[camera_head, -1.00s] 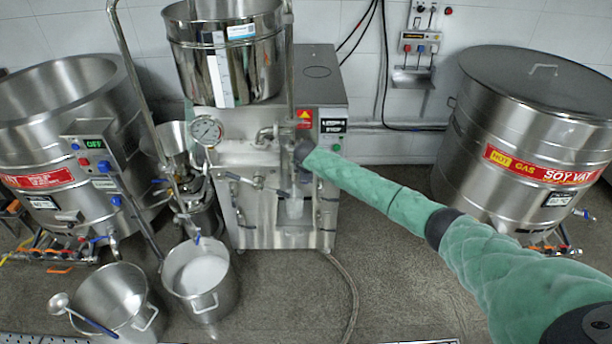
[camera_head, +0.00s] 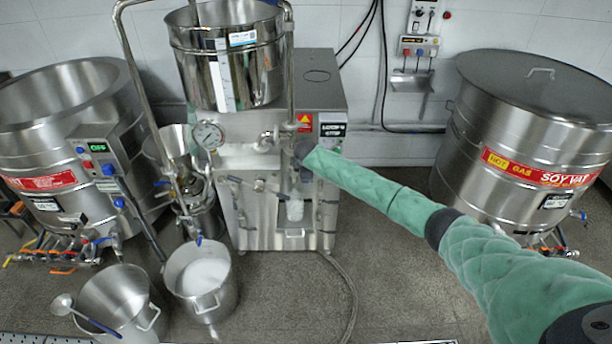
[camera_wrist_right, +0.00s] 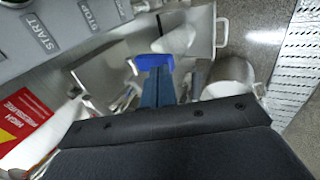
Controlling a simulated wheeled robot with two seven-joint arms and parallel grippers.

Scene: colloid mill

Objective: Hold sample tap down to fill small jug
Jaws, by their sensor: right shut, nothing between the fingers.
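The small jug (camera_head: 295,210) looks pale and whitish in the head view. It stands low at the front of the steel colloid mill (camera_head: 262,205), under the end of my right arm. My right gripper (camera_head: 304,152) is at the mill's front, above the jug. Its dark wrist hides the fingertips there. In the right wrist view, the dark gripper fingers (camera_wrist_right: 160,88) are shut with nothing held, and a bright blue piece (camera_wrist_right: 151,62) lies at their tips. I cannot tell whether it is the sample tap's handle or whether they touch. My left gripper is not in view.
A pot of white liquid (camera_head: 201,277) and a pot with a ladle (camera_head: 113,296) stand on the floor at left. Large steel vats stand at left (camera_head: 62,135) and right (camera_head: 525,125). A hose (camera_head: 350,290) crosses the floor.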

